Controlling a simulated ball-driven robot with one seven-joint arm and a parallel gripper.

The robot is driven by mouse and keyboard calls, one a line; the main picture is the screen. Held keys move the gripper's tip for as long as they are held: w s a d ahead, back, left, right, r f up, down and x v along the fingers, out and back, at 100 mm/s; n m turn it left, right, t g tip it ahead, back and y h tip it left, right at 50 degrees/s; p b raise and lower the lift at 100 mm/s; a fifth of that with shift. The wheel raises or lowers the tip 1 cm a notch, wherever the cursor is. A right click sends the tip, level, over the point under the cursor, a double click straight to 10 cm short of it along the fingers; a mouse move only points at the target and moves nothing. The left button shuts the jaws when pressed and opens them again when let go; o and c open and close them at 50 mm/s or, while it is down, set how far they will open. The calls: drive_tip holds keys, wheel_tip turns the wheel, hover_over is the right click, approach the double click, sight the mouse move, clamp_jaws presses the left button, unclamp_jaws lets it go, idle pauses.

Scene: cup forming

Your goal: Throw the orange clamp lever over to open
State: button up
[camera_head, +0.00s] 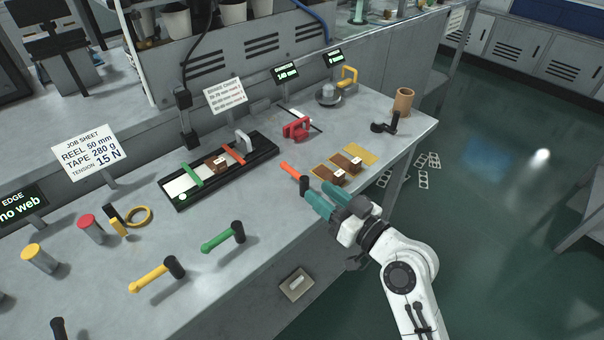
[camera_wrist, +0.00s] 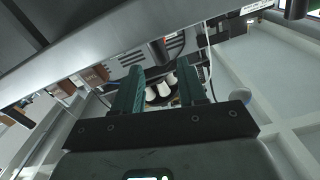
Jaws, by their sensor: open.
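The orange clamp lever (camera_head: 288,170) is at the front edge of the bench in the head view, right of the black fixture. Its orange bar points to the upper left, and a dark upright knob or post (camera_head: 304,187) stands at its near end. My gripper (camera_head: 316,192) is open, with its teal fingertips close to that dark end; I cannot tell if they touch. In the wrist view my gripper (camera_wrist: 158,75) has its two fingers apart. The orange lever is not clearly made out there.
Along the front are a green lever (camera_head: 218,239) and a yellow lever (camera_head: 152,277). The black fixture (camera_head: 262,150) lies behind. A red device (camera_head: 296,128) and a brown cup (camera_head: 403,101) stand farther back.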

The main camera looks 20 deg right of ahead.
sight(308, 184)
drive_tip(key=p+x, duration=0.1)
drive_tip(key=x, duration=0.6)
drive_tip(key=shift+w+a, duration=0.1)
drive_tip(key=shift+w, duration=0.15)
clamp_jaws()
